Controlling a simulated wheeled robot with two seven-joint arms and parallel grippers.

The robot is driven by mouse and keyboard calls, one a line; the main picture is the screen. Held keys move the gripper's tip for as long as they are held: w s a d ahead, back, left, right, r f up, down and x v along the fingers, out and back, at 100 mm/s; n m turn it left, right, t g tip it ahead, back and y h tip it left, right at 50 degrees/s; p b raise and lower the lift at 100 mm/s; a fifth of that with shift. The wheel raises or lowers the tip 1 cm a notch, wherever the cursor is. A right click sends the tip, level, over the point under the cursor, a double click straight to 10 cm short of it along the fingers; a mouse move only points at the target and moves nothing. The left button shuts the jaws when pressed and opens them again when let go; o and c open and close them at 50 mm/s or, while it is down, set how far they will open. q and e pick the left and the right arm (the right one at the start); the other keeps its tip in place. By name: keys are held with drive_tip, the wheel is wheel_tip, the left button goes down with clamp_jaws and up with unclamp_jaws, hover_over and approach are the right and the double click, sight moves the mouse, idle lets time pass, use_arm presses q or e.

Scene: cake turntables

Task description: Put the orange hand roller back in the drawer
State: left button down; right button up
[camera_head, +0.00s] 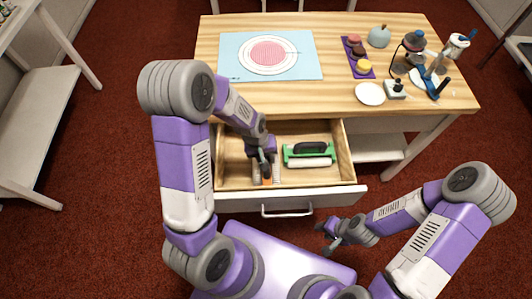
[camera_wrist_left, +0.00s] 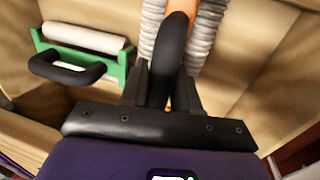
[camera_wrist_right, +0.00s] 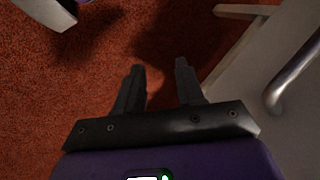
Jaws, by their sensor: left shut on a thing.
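The drawer (camera_head: 230,181) is pulled open below the tabletop. My left gripper (camera_head: 265,168) is down inside its left part. In the left wrist view my left gripper (camera_wrist_left: 165,92) is shut on the black handle (camera_wrist_left: 170,62) of the orange hand roller, whose orange part (camera_wrist_left: 183,8) and ribbed grey rollers (camera_wrist_left: 205,35) show beyond the fingers. The orange roller (camera_head: 266,180) is mostly hidden by the gripper in the head view; I cannot tell if it touches the drawer floor. My right gripper (camera_head: 328,236) is open and empty, in front of the drawer; its fingers (camera_wrist_right: 158,88) show apart over red carpet.
A green roller tool (camera_head: 308,155) with a black handle and white roller lies in the drawer's right part. The table (camera_head: 330,103) above holds a blue mat (camera_head: 230,68), a purple tray (camera_head: 348,50), a white plate (camera_head: 370,94) and several utensils. The drawer's front (camera_head: 330,199) has a metal handle.

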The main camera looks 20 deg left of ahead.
use_arm(q)
drive_tip(key=shift+f, duration=0.75)
drive_tip(key=w, duration=0.1)
drive_tip(key=w+a+b, duration=0.1)
drive_tip(key=w, duration=0.1)
drive_tip(key=shift+w+a+f+b, duration=0.3)
drive_tip(key=shift+w+a+b, duration=0.05)
drive_tip(key=shift+w+a, duration=0.05)
drive_tip(key=shift+f, duration=0.25)
